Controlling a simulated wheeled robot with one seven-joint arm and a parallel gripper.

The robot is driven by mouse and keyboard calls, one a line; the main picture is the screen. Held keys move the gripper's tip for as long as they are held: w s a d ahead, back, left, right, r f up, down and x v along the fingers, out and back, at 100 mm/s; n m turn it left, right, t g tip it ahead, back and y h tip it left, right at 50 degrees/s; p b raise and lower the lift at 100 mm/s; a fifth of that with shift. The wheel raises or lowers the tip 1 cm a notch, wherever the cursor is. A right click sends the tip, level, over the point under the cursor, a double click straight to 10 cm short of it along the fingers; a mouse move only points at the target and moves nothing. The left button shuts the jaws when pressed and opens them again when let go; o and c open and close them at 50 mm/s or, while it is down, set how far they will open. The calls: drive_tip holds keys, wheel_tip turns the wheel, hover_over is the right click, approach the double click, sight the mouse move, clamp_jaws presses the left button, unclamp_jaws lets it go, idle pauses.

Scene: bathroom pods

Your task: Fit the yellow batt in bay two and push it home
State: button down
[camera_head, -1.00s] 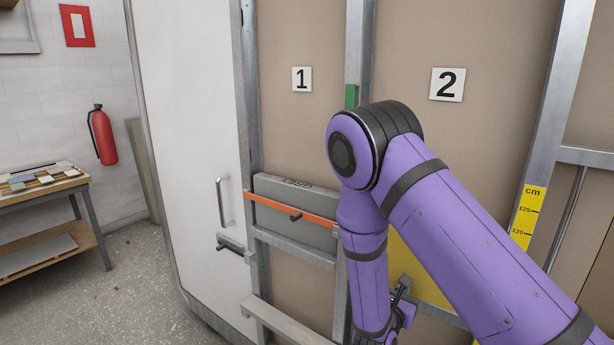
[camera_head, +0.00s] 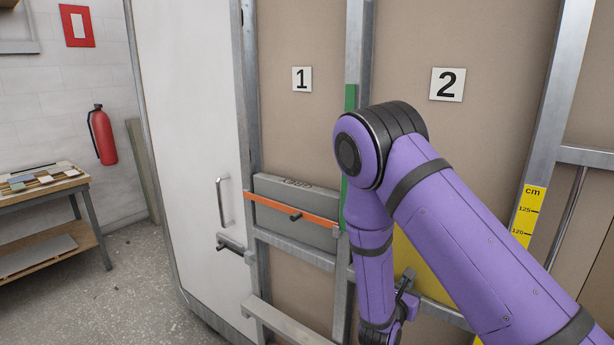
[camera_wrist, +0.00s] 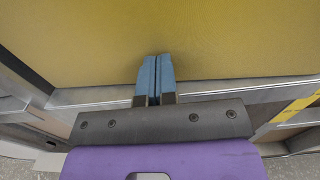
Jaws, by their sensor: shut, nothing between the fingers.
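The yellow batt (camera_head: 428,263) stands in bay two, low below the number 2 plate (camera_head: 447,85), partly hidden behind my arm in the head view. In the wrist view the yellow batt (camera_wrist: 170,40) fills the upper part, its lower edge along a metal rail (camera_wrist: 220,90). My gripper (camera_wrist: 157,62) is shut and empty, its blue fingertips together in front of the batt's lower part. I cannot tell whether the fingertips touch it.
Bay one, marked 1 (camera_head: 302,79), holds a grey batt (camera_head: 295,205) behind an orange bar (camera_head: 290,208). A green strip (camera_head: 349,140) runs on the stud between the bays. A yellow cm scale (camera_head: 527,215) is on the right stud. A bench (camera_head: 45,200) stands far left.

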drive_tip(key=shift+w+d, duration=0.25)
drive_tip(key=shift+w, duration=0.05)
drive_tip(key=shift+a, duration=0.1)
drive_tip(key=v, duration=0.6)
idle(0.3)
